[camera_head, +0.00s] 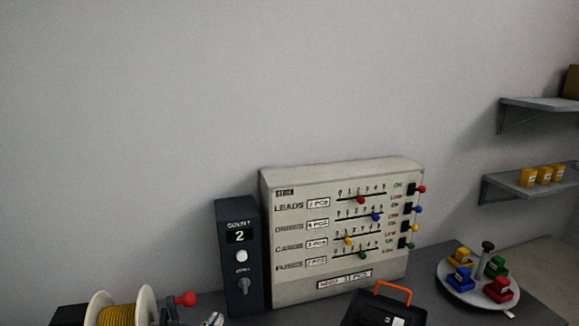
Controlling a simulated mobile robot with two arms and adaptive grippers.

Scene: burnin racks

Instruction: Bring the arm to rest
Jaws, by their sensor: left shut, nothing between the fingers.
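Only a small grey tip of my left gripper (214,319) shows at the bottom edge of the head view, just right of the red knob by the spool. It is shut with nothing in it, and apart from the things behind it. Most of the gripper and its arm are below the picture. My right gripper is not in view.
A wire spool (148,304) with yellow wire, a dark counter box (239,258) reading 2, and a beige stock panel (290,290) with sliders stand along the wall. A black case (385,311) with orange handle, a round tray (455,292) of coloured blocks and wall shelves (540,103) are right.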

